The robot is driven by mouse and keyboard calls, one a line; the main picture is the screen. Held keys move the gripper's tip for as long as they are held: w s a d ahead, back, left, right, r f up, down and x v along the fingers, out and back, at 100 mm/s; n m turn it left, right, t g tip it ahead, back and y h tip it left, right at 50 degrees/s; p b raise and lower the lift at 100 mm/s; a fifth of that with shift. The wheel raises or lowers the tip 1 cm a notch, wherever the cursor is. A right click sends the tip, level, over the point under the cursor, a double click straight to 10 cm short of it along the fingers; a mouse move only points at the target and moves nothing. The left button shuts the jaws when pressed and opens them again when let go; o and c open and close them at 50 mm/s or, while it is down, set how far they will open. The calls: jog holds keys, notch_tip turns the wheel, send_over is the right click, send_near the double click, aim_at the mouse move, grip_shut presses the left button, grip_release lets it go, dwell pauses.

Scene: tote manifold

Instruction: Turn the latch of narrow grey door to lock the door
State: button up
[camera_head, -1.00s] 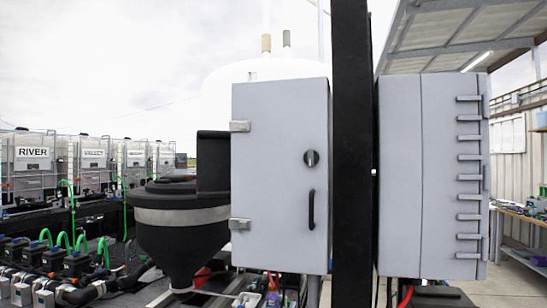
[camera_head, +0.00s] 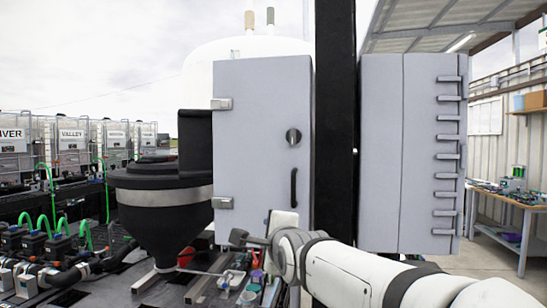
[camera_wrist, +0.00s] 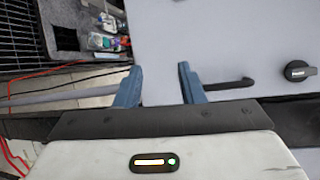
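The narrow grey door (camera_head: 255,150) is the front of a grey cabinet, hinged on its left side, and looks closed. Its latch (camera_head: 293,136) is a round dark knob near the right edge, with a pale mark on it. A black pull handle (camera_head: 294,187) sits below the latch. In the wrist view the latch (camera_wrist: 299,71) is at the far right and the handle (camera_wrist: 230,84) lies nearer. My gripper (camera_wrist: 158,82) is open and empty, apart from the latch. In the head view my gripper (camera_head: 243,238) is low, near the door's bottom edge.
A black post (camera_head: 335,130) stands just right of the door. A wider grey cabinet (camera_head: 410,150) with several hinges is beyond it. A black hopper (camera_head: 160,215) stands at the left. Bottles and small items (camera_head: 240,283) sit below the door.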

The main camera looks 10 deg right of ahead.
jog(key=w+d+r+m+t+h, duration=0.2)
jog(key=w+r+m+t+h, duration=0.15)
jog(key=r+m, duration=0.6)
jog(key=m+t+h, duration=0.2)
jog(key=m+h, duration=0.4)
jog(key=m, duration=0.6)
send_near(293, 131)
jog(key=p+x, duration=0.3)
jog(key=x, duration=0.4)
jog(key=shift+w+d+r+p, duration=0.1)
jog(key=shift+w+r+p, duration=0.15)
jog(key=shift+w+p, duration=0.05)
jog(key=shift+w, duration=0.25)
